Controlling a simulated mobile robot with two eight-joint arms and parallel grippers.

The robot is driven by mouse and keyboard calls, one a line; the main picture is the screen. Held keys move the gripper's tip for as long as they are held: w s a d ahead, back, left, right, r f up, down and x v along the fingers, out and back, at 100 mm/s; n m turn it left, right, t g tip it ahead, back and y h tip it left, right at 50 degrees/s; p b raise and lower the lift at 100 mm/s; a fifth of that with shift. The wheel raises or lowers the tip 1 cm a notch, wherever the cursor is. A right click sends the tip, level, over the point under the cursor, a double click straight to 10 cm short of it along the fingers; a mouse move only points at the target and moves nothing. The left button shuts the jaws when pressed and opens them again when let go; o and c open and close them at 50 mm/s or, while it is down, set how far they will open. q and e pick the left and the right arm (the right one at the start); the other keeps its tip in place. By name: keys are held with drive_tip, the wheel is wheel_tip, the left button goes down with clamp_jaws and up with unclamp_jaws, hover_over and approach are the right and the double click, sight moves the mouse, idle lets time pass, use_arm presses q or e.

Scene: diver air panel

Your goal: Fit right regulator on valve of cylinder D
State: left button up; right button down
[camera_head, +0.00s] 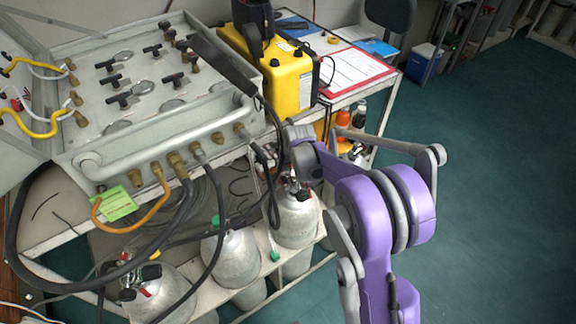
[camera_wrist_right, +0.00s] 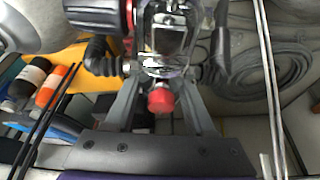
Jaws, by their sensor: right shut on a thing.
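My right gripper (camera_head: 292,170) reaches over the rightmost visible grey cylinder (camera_head: 296,222) on the lower shelf. In the right wrist view, its two fingers (camera_wrist_right: 160,105) are shut on a regulator (camera_wrist_right: 165,40) with a red knob and black hoses. In the head view the dark regulator (camera_head: 298,190) is at the top of that cylinder, at its valve. I cannot tell whether it is seated or just held there. No letter is readable on the cylinder, so I cannot confirm that it is D. My left gripper is not in view.
The air panel (camera_head: 135,80) with hanging hoses stands above. A cylinder with a green cap (camera_head: 230,258) and another with a regulator (camera_head: 160,295) stand to the left. A yellow case (camera_head: 285,75) and clipboard (camera_head: 355,72) are behind.

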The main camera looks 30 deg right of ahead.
drive_tip(key=shift+f, duration=0.3)
drive_tip(key=shift+c, duration=0.8)
unclamp_jaws()
drive_tip(key=p+v, duration=0.1)
drive_tip(key=v, duration=1)
drive_tip(key=shift+f, duration=0.1)
